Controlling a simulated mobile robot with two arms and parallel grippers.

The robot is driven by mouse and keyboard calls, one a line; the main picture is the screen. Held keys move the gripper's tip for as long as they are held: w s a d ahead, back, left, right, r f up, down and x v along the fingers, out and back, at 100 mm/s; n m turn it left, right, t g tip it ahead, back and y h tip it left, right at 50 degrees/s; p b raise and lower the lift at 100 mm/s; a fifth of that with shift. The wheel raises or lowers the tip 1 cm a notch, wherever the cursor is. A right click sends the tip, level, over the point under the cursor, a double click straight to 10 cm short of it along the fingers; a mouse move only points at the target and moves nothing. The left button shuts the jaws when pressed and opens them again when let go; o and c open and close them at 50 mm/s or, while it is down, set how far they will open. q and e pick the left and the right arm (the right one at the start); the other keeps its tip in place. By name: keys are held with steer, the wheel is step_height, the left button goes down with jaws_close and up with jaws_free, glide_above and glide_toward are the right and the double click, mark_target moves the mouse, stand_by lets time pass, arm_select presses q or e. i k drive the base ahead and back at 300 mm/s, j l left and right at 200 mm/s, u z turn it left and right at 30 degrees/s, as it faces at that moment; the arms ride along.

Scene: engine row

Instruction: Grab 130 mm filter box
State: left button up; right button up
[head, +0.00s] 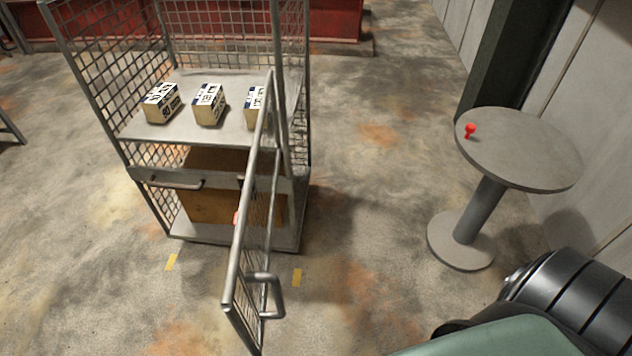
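Three small white and tan filter boxes with dark blue bands and black print stand on the upper shelf (228,130) of a wire-mesh cage trolley. One is the left box (161,103), one the middle box (209,104), and one the right box (254,106). The right box is partly hidden behind the mesh door's bars. The print is too small to read surely, so I cannot tell which box is the 130 mm one. Neither of my grippers is in view.
The trolley's mesh door (247,240) stands swung open toward me. A large brown carton (206,207) sits on the lower deck. A round grey table (525,155) with a small red object (469,130) stands at right. Floor between trolley and table is clear.

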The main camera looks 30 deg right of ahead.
mark_target(253, 101)
steer(key=z, duration=0.55)
steer(key=i+j+z, duration=0.15)
steer(key=j, duration=0.35)
steer(key=i+j+z, duration=0.1)
steer(key=j, duration=0.4)
steer(key=i+j+z, duration=0.15)
steer(key=j, duration=0.35)
steer(key=i+j+z, duration=0.15)
steer(key=j, duration=0.4)
steer(key=j+z, duration=0.1)
steer(key=j, duration=0.4)
